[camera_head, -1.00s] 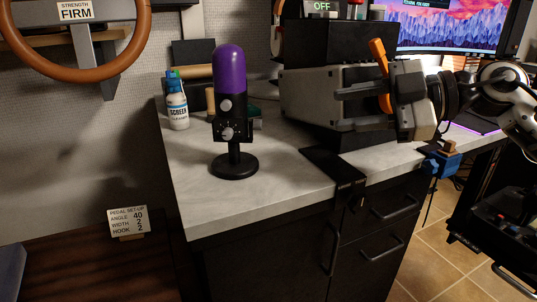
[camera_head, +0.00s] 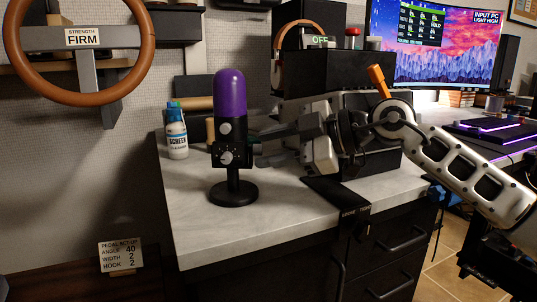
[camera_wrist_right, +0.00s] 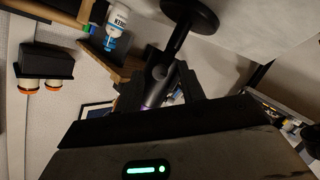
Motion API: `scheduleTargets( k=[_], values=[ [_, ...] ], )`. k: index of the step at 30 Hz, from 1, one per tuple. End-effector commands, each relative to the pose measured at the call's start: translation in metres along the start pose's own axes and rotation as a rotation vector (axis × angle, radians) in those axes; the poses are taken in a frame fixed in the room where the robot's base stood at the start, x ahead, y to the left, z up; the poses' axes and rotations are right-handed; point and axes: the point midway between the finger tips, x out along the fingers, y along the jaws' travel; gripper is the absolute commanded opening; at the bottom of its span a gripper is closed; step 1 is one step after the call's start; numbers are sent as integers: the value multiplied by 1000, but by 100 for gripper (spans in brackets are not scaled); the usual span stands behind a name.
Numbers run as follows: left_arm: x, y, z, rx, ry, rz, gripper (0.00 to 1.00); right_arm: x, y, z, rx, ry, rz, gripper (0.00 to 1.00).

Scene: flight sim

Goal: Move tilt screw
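The microphone (camera_head: 230,93) has a purple top, a black body and a round black base, and it stands upright on the grey counter. Two round silver knobs, an upper one (camera_head: 225,128) and a lower one (camera_head: 225,157), are on its body; I cannot tell which part is the tilt screw. My right gripper (camera_head: 266,148) is just right of the microphone, its fingers pointing left at the body. In the right wrist view the fingers of the right gripper (camera_wrist_right: 160,88) are apart, with the microphone's dark body (camera_wrist_right: 163,68) showing between them; contact is unclear. My left gripper is not in view.
A screen cleaner bottle (camera_head: 177,138) stands left of the microphone on the counter (camera_head: 205,235). A black box (camera_head: 335,75) with an orange lever (camera_head: 378,80) is behind my right arm. A steering wheel (camera_head: 150,40) hangs upper left. The counter's front is mostly clear.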

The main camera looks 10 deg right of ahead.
Motion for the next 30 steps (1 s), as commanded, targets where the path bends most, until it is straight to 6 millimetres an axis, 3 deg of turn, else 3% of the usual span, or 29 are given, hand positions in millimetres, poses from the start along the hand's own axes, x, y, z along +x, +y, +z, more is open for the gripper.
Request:
scheduleTargets(
  k=[12,16,17,30],
  values=[
    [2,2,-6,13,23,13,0,9,0,0,0,0,0,39],
    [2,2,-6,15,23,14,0,8,0,0,0,0,0,3],
    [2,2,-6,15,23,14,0,8,0,0,0,0,0,0],
    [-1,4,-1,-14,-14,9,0,8,-1,0,-72,-1,29,0]
  ],
)
